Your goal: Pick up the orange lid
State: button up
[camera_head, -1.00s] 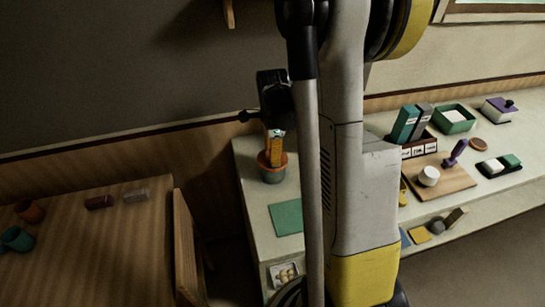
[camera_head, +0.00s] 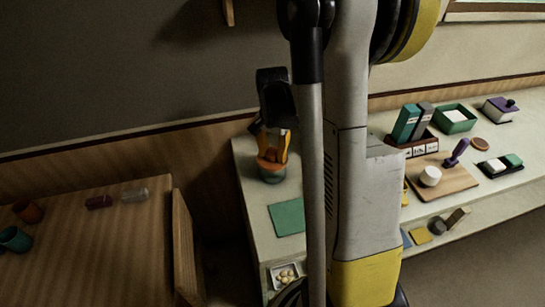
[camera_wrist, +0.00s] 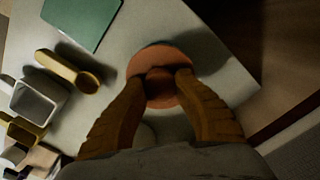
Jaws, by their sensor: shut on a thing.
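The orange lid (camera_wrist: 150,60) is a round disc with a raised knob. It sits on a grey-green pot (camera_head: 272,175) near the left end of the counter, where the lid also shows as an orange band (camera_head: 269,164). My gripper (camera_wrist: 158,82) points down from above, its two orange-yellow fingers closed on the lid's knob. In the head view my gripper (camera_head: 273,150) is at the lid. I cannot tell whether any gap lies between lid and pot.
A green mat (camera_head: 287,217) lies in front of the pot. The wrist view also shows a yellow scoop (camera_wrist: 70,70) and a white square container (camera_wrist: 34,101). Green and grey binders, boxes and a wooden board (camera_head: 442,178) stand farther right. A wooden table (camera_head: 100,245) is at left.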

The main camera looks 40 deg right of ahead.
jog(key=shift+s+a+f, duration=0.1)
jog(key=shift+s+f, duration=0.05)
jog(key=shift+n, duration=1.1)
jog(key=shift+c, duration=0.2)
jog(key=o, duration=1.3)
jog(key=shift+c, duration=0.2)
jog(key=shift+o, duration=0.5)
jog(key=shift+r+n, duration=0.25)
jog(key=shift+n, duration=0.05)
notch_tip(320, 180, up, 10)
jog(key=n+p, duration=0.6)
jog(key=n, duration=0.7)
jog(key=shift+n, duration=0.3)
jog(key=n, duration=0.2)
jog(key=shift+r+n, duration=0.3)
jog(key=shift+r, duration=0.05)
jog(key=b, duration=0.1)
send_over(273, 152)
notch_tip(273, 152, down, 4)
jog(key=shift+f, duration=0.15)
jog(key=shift+s+f+b, duration=0.15)
jog(key=shift+f+b, duration=0.65)
jog(key=shift+f, duration=0.7)
jog(key=shift+s+f+b, duration=0.1)
jog(key=shift+f+b, duration=0.65)
jog(key=shift+f, duration=0.7)
